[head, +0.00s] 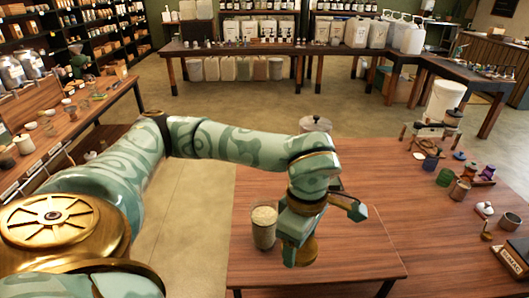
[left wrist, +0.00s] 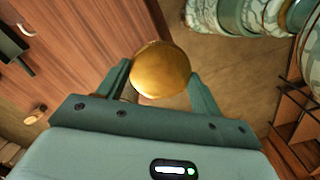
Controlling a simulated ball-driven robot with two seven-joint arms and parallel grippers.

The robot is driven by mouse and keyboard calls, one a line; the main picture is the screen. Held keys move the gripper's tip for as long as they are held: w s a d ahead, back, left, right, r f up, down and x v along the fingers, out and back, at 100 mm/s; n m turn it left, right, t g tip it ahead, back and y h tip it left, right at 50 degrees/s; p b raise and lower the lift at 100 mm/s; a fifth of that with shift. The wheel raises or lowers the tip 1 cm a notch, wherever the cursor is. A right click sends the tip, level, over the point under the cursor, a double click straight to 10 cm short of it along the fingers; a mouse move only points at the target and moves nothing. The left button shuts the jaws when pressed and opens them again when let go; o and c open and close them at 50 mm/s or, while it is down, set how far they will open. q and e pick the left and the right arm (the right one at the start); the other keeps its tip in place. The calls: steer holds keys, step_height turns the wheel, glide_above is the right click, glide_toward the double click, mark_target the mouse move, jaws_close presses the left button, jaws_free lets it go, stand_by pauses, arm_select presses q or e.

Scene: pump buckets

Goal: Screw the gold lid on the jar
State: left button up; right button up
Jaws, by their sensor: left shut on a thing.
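The glass jar (head: 263,228), with pale contents and an uncovered top, stands upright on the wooden table near its front left. My left gripper (head: 302,238) is just to the right of the jar in the head view, shut on the gold lid (head: 307,252). In the left wrist view the round gold lid (left wrist: 161,70) sits between the two fingers of my left gripper (left wrist: 162,88), apparently above the table. The gripper partly hides the lid in the head view. My right gripper is not in view.
The wooden table (head: 352,258) has free room around the jar. A grey lidded pot (head: 315,124) stands at its back. Several small cups and spools stand at the right, with a dark sign (head: 515,257) at the right edge. Shelves and side tables stand beyond.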

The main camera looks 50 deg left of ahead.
mark_target(316, 252)
arm_select(q)
steer(key=m, duration=0.2)
steer(key=d+m, duration=0.1)
steer(key=m, duration=0.4)
steer(key=shift+w+d+m, duration=0.15)
steer(key=shift+w+m, duration=0.1)
steer(key=shift+m, duration=0.15)
steer(key=m, duration=0.3)
steer(key=shift+w+d+m, duration=0.1)
steer(key=shift+d+m, duration=0.2)
steer(key=m, duration=0.2)
steer(key=d+m, duration=0.1)
steer(key=m, duration=0.2)
steer(key=shift+w, duration=0.15)
steer(key=m, duration=0.4)
steer(key=shift+w+d, duration=0.1)
steer(key=shift+d, duration=0.05)
